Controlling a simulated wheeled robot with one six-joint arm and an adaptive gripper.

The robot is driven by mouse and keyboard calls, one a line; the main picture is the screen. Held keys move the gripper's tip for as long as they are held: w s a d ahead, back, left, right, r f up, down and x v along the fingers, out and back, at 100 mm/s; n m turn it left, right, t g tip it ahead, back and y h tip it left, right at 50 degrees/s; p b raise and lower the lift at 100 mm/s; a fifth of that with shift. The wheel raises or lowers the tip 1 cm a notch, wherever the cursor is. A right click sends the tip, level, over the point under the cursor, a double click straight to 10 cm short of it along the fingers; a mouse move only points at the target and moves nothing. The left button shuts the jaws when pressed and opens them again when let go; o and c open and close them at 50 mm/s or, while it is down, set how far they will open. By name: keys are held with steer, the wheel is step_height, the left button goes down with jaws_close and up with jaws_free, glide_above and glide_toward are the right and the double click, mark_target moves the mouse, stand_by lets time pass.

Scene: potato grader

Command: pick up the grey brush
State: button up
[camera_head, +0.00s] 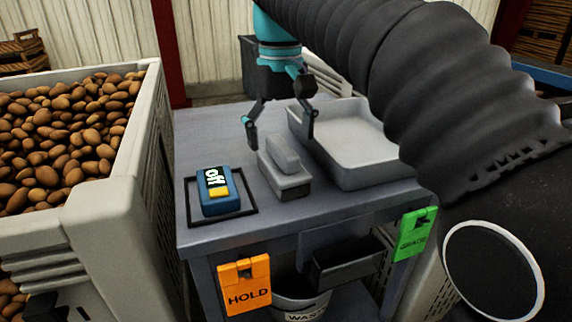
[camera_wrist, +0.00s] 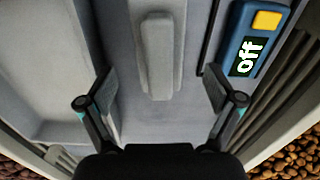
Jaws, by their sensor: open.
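The grey brush (camera_head: 284,175) stands on the grey table, between a blue device and a white tray. It has a block-shaped base with a raised, rounded handle on top. In the wrist view the brush (camera_wrist: 157,55) lies ahead of the fingertips, in line with the gap between them. My gripper (camera_head: 281,128) is open and empty, with its fingers spread above and behind the brush. The wrist view shows both fingers of my gripper (camera_wrist: 161,82) wide apart, one on each side of the brush's line. No contact with the brush is visible.
The blue device (camera_head: 221,203) reading "off" sits left of the brush in a black outline. The white tray (camera_head: 365,180) stands close on the right. A potato bin (camera_head: 108,185) borders the table's left. Orange HOLD (camera_head: 246,296) and green (camera_head: 412,243) tags hang at the front.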

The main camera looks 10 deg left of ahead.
mark_target(282, 160)
steer(key=shift+f+b, duration=0.8)
steer(key=shift+f, duration=2.4)
steer(key=shift+r, duration=0.1)
steer(key=c, duration=1.4)
steer(key=shift+r, duration=0.6)
steer(key=r, duration=0.2)
steer(key=r+p, duration=0.1)
steer(key=shift+s+d+r, duration=0.15)
steer(key=shift+d+r, duration=0.05)
steer(key=shift+d, duration=0.05)
steer(key=s+d+r, duration=0.6)
steer(key=s+d, duration=0.1)
steer(key=d, duration=0.1)
steer(key=shift+d+r, duration=0.2)
steer(key=shift+d, duration=0.1)
